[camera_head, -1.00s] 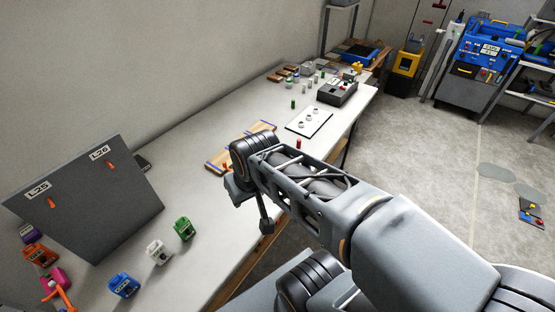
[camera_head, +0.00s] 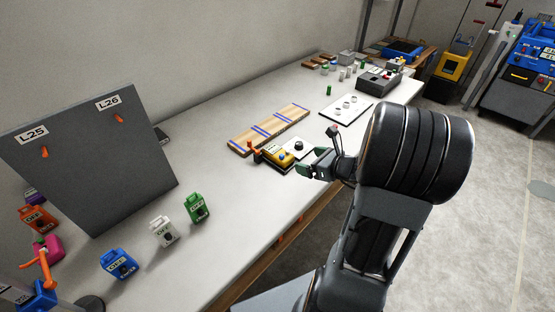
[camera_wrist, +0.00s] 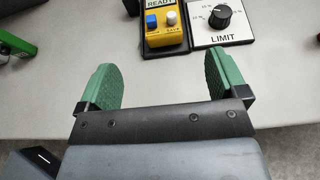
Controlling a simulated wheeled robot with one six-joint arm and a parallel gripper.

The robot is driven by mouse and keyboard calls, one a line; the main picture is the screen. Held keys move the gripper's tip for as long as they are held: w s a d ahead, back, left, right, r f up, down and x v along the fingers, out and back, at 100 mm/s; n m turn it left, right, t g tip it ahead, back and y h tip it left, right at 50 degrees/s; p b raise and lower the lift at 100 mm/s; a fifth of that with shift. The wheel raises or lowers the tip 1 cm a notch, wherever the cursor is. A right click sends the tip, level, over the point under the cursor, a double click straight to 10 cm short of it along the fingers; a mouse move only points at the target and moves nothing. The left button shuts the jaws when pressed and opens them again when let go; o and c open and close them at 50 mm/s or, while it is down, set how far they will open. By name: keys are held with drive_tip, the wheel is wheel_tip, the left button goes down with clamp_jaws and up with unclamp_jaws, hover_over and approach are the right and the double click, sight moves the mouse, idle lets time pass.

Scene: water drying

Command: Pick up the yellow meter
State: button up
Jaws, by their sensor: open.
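A yellow box (camera_head: 282,155) with a READY label lies on the bench beside a white LIMIT panel with a black knob. The yellow box also shows at the top of the wrist view (camera_wrist: 165,38), with a blue and a white button; I cannot tell if it is the meter.
Green (camera_head: 197,208), white (camera_head: 163,231) and blue (camera_head: 119,264) small devices stand at the front left. A grey board (camera_head: 85,150) marked L25 and L26 stands behind them. A wooden board (camera_head: 268,130) lies behind the yellow box. Bare bench lies between.

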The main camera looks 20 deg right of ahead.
sight(279, 152)
drive_tip(key=b+x, duration=0.1)
drive_tip(key=x, duration=1.1)
drive_tip(key=shift+w+f, duration=0.1)
drive_tip(key=shift+w, duration=0.05)
drive_tip(key=shift+d, duration=0.1)
drive_tip(key=shift+c, duration=0.2)
drive_tip(key=c, duration=1.1)
